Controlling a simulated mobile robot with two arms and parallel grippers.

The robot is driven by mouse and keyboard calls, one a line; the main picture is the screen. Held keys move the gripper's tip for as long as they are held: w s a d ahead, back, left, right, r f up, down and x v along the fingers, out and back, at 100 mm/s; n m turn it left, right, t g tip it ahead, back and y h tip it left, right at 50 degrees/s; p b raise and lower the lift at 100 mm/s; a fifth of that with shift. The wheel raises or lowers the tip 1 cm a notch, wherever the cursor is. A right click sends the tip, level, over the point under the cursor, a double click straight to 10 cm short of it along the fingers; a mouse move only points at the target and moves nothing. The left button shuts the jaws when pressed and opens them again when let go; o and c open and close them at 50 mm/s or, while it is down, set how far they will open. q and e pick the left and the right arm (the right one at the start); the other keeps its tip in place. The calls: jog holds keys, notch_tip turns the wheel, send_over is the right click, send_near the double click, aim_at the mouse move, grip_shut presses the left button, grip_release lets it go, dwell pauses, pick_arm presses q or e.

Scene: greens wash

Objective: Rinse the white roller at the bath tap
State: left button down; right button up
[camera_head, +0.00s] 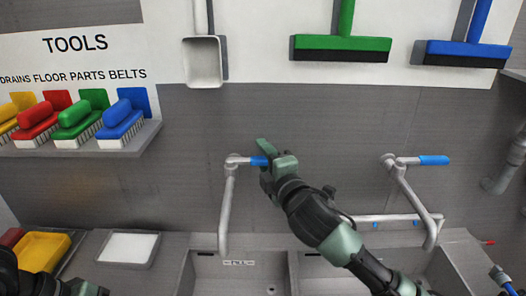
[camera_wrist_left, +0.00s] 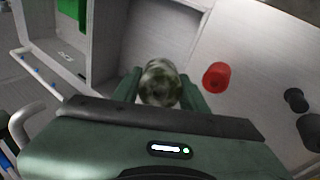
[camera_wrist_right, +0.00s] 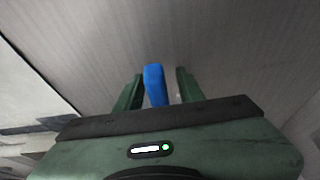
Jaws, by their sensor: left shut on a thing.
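My left gripper (camera_wrist_left: 159,78) is shut on a roller (camera_wrist_left: 160,84), which looks whitish with dark green mottling. Its far side is hidden, and in the head view the left gripper is largely cut off at the bottom left. The left tap (camera_head: 227,200) stands at the back wall, its spout hanging down over a sink basin. Its blue lever (camera_head: 259,161) points right. My right gripper (camera_head: 268,158) is at this lever.
A second tap (camera_head: 400,180) with a blue lever stands to the right. A yellow tray (camera_head: 42,250) and a white tray (camera_head: 128,248) lie at the lower left. Coloured brushes sit on a wall shelf (camera_head: 75,152).

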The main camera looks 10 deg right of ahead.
jog(key=shift+w, duration=0.2)
grip_shut()
jog(key=shift+a+f, duration=0.1)
dwell(1.3)
